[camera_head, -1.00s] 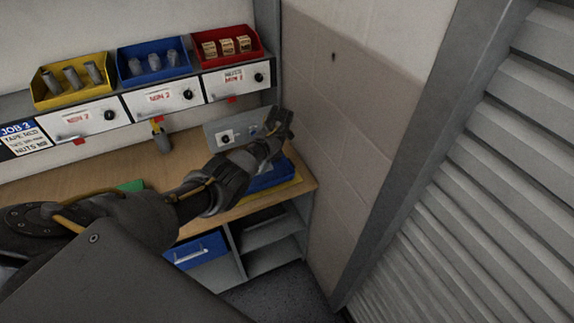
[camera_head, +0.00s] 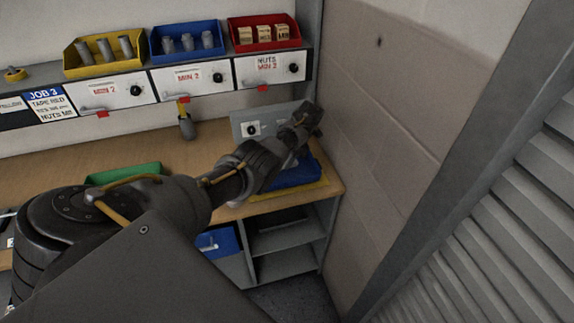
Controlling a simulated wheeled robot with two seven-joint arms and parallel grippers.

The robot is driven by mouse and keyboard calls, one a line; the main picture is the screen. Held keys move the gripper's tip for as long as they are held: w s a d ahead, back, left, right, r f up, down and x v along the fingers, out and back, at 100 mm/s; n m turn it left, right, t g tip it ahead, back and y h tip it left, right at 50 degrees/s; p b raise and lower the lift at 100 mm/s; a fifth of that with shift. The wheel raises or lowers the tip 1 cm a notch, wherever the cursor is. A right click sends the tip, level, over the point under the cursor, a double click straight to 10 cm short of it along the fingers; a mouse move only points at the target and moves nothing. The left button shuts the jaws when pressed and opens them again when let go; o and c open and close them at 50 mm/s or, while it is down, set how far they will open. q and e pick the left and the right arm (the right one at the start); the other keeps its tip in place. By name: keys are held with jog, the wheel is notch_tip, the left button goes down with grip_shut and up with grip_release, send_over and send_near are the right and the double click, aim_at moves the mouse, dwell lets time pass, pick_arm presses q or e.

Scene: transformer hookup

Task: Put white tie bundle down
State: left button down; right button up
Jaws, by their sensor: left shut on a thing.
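My left gripper (camera_head: 310,118) is at the back right corner of the wooden bench, in front of a grey panel and close to the block wall. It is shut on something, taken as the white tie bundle. I cannot make out the bundle itself; the fingers and the dark wrist hide it at this angle. Below the gripper a blue tray (camera_head: 298,175) lies on a yellow base (camera_head: 318,187) at the bench's right end, partly covered by my arm. My right gripper is not in view.
Yellow (camera_head: 75,70), blue (camera_head: 160,57) and red (camera_head: 240,47) bins stand on the shelf above labelled drawers. A green tray (camera_head: 100,179) is partly behind my arm. The bench's left middle (camera_head: 60,160) is clear.

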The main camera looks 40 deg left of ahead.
pick_arm(q)
jog(key=f, duration=0.1)
jog(key=f+b, duration=0.2)
jog(key=shift+a+f, duration=0.15)
jog(key=shift+a, duration=0.1)
jog(key=shift+w+f+b, duration=0.1)
jog(key=shift+f+b, duration=0.2)
jog(key=shift+b, duration=0.15)
jog(key=shift+r, duration=0.1)
jog(key=shift+d+r, duration=0.1)
jog(key=shift+r, duration=0.05)
jog(key=c, duration=1.6)
grip_release()
jog(key=shift+f, duration=0.2)
jog(key=shift+c, duration=0.2)
jog(key=o, duration=0.4)
jog(key=shift+o, duration=0.2)
